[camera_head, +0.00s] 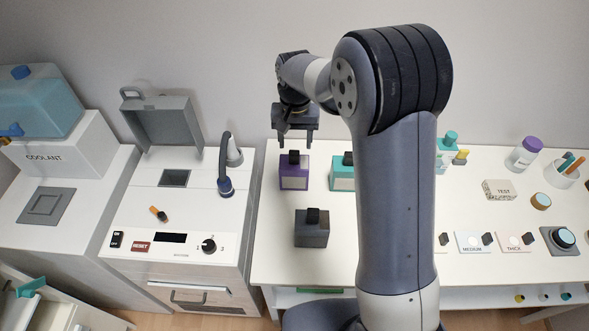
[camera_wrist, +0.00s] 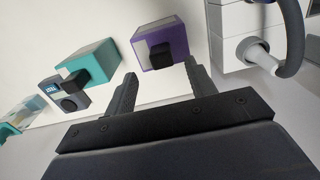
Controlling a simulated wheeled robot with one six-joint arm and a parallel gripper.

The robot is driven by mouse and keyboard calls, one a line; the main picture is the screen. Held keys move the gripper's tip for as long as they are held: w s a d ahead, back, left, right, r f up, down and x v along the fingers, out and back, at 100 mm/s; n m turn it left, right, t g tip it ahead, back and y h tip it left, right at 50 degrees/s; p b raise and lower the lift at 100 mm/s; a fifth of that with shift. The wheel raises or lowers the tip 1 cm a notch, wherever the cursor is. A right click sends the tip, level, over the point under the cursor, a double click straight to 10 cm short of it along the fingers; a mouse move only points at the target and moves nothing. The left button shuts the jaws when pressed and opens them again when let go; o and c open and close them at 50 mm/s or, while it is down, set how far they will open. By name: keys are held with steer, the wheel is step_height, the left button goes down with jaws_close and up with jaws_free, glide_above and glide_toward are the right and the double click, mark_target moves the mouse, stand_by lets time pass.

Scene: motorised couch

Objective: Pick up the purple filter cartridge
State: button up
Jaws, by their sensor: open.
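The purple filter cartridge (camera_head: 294,172) is a box with a pale label and a black knob on top. It stands on the white table, near its left back edge. My gripper (camera_head: 295,141) hangs over it with the fingers pointing down, open and empty. In the wrist view the purple cartridge (camera_wrist: 161,44) lies beyond the two spread fingertips (camera_wrist: 161,72), with its black knob towards them. The gripper appears apart from the knob.
A teal cartridge (camera_head: 342,172) stands close to the right, partly behind my arm. A dark grey cartridge (camera_head: 312,228) stands in front. To the left is a white machine (camera_head: 180,215) with an open lid and a curved hose (camera_head: 225,165). Some bare table lies between the cartridges.

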mark_target(294, 152)
steer(key=shift+a+f+p, duration=0.1)
steer(key=shift+f+p, duration=0.65)
steer(key=shift+f, duration=2.15)
jaws_close()
